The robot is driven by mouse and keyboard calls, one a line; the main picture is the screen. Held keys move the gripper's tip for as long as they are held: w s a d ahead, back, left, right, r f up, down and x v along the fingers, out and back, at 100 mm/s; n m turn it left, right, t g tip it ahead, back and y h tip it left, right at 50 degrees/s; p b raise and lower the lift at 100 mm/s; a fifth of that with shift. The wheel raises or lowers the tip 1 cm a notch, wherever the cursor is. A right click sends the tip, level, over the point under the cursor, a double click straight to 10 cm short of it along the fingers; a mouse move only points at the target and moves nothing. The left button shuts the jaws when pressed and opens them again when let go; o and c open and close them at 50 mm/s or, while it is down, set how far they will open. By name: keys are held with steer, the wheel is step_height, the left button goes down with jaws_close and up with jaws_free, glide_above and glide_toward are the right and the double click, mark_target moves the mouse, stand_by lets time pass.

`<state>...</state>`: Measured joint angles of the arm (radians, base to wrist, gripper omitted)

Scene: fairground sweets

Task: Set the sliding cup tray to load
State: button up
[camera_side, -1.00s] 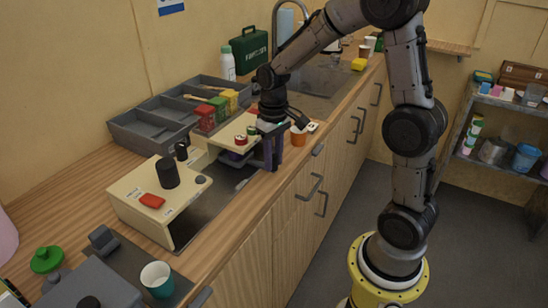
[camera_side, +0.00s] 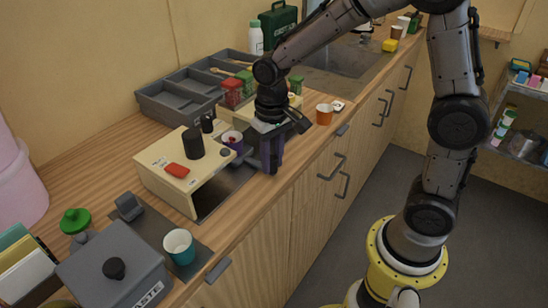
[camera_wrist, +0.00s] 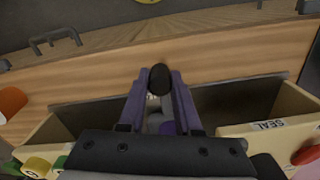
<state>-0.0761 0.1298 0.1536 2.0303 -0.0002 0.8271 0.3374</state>
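My gripper (camera_side: 272,160) points down at the front of the cream machine's dark track. In the wrist view its purple fingers (camera_wrist: 160,85) close around a black knob (camera_wrist: 160,79), which I take as the sliding tray's handle. The tray is mostly hidden by my gripper and the cup. No load mark is readable; a "SEAL" label (camera_wrist: 268,125) shows on one housing in the wrist view.
The housing carries a black cylinder (camera_side: 193,143) and a red lever (camera_side: 177,169). A second cream housing (camera_side: 288,101) stands behind my gripper. An orange cup (camera_side: 324,114) is near the counter edge.

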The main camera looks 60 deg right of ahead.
steer(key=o, duration=0.4)
step_height(320, 180, up, 14)
steer(key=shift+f, duration=0.1)
stand_by(0.4)
steer(key=shift+d, duration=0.1)
steer(key=s+d+r+t, duration=0.2)
steer(key=s+r+t, duration=0.15)
steer(key=s, duration=0.55)
steer(key=shift+s+d+f+n+t, duration=0.1)
steer(key=shift+s+f+n+t, duration=0.35)
steer(key=shift+s+f, duration=0.7)
steer(key=shift+s+d+f+n+t, duration=0.1)
steer(key=shift+s+f+n+t, duration=0.15)
steer(key=shift+s+f+n, duration=0.9)
steer(key=shift+s+f+m+t, duration=0.1)
steer(key=shift+s+f+t, duration=0.4)
steer(key=shift+s, duration=1.3)
